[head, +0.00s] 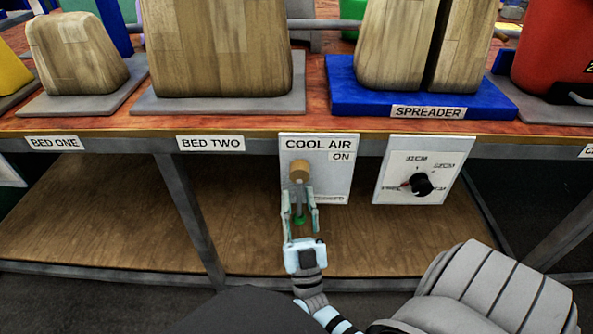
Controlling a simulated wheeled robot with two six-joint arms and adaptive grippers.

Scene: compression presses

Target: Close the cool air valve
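The cool air panel (343,178) is a white plate on the front edge of the table, labelled "COOL AIR", with "ON" at its upper right. Its valve has a round tan knob (299,169) and a grey stem or lever pointing down from it. My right gripper (300,193) is just below the knob, pointing up at it. Its two fingers are apart, one on each side of the grey lever, with gaps showing. A small green part shows low between the fingers; I cannot tell what it belongs to. The label at the panel's lower right is partly hidden. My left gripper is not in view.
A spreader dial panel (399,188) with a black knob (422,185) hangs close on the right. Wooden blocks (219,45) on grey bases and a blue base (353,97) stand on the table. A lower wooden shelf (110,220) and metal legs lie beneath.

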